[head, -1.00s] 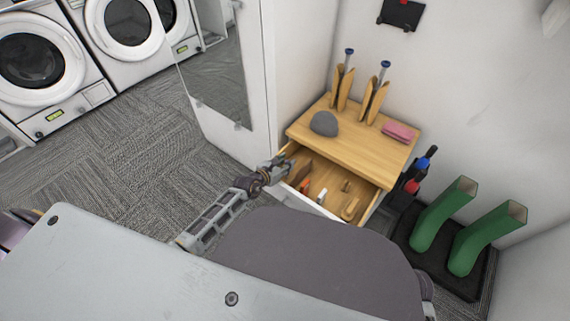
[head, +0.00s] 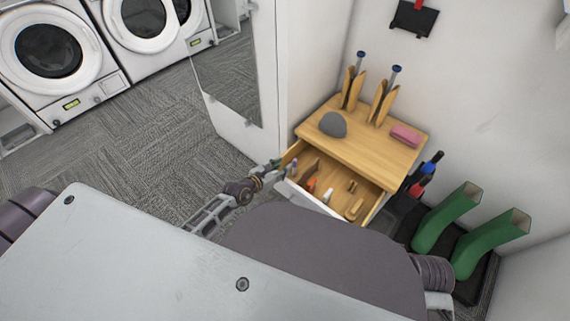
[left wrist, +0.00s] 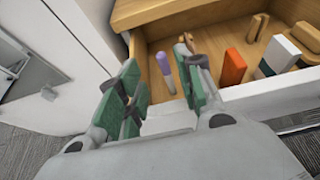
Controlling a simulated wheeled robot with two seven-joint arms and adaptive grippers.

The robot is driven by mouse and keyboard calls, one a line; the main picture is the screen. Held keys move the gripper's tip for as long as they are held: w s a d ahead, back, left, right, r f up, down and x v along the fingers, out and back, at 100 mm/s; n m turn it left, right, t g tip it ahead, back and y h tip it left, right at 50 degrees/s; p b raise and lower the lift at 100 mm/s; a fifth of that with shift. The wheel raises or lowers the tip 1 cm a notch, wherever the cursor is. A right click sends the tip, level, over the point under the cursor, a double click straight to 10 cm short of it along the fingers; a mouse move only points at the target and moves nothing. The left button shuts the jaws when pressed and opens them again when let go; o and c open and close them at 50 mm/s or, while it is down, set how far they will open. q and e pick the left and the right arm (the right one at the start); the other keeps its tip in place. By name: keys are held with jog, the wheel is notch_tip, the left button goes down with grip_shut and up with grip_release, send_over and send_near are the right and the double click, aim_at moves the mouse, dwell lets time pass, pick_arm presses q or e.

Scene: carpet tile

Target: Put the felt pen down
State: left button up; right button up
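The felt pen (left wrist: 167,74), with a purple end and a pale end, is in the open wooden drawer (head: 340,188), near its left side. It also shows small in the head view (head: 294,165). I cannot tell whether it lies flat or leans. My left gripper (left wrist: 160,92) has green pads spread apart, with a clear gap between them. The pen shows beyond the fingertips, apart from them. In the head view the left gripper (head: 275,168) is at the drawer's left front corner. My right gripper is not in view.
The drawer also holds an orange block (left wrist: 233,67), a white-and-green block (left wrist: 280,55) and wooden pieces. A grey dome (head: 332,124) and a pink block (head: 406,135) sit on the cabinet top. A white door panel (head: 235,75) stands left; green boots (head: 445,222) stand right.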

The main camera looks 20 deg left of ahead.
pick_arm(q)
jog(key=shift+p+v, duration=0.5)
jog(key=shift+v, duration=1.35)
